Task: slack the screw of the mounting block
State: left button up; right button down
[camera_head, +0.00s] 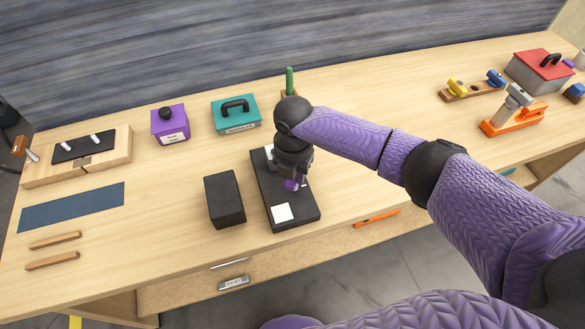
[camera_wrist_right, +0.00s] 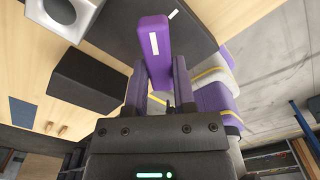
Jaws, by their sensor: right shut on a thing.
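My right gripper (camera_head: 293,183) reaches down over a dark rectangular base (camera_head: 300,213) that carries a white square (camera_head: 282,213). In the right wrist view, my right gripper (camera_wrist_right: 158,90) is shut on a purple bar-shaped handle (camera_wrist_right: 153,45) with a white stripe. The handle stands up between the fingers, and the dark base (camera_wrist_right: 200,20) lies beyond it. In the head view the gripper and wrist mostly hide the handle. I cannot make out the screw itself or whether the handle sits in it. My left gripper is not in view.
A black block (camera_head: 224,199) stands just left of the base. A green-handled tool (camera_head: 289,80) stands behind my wrist. Purple (camera_head: 170,123) and teal (camera_head: 236,114) boxes stand at the back. An orange stand (camera_head: 513,118) is at right.

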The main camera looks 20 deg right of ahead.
jog(key=n, duration=0.3)
jog(key=shift+d+n, duration=0.1)
jog(key=shift+n, duration=0.2)
jog(key=shift+s+d+n, duration=0.1)
jog(key=shift+d+n, duration=0.05)
jog(key=shift+n, duration=1.55)
jog(key=shift+c, duration=2.2)
grip_release()
jog(key=shift+r, duration=0.1)
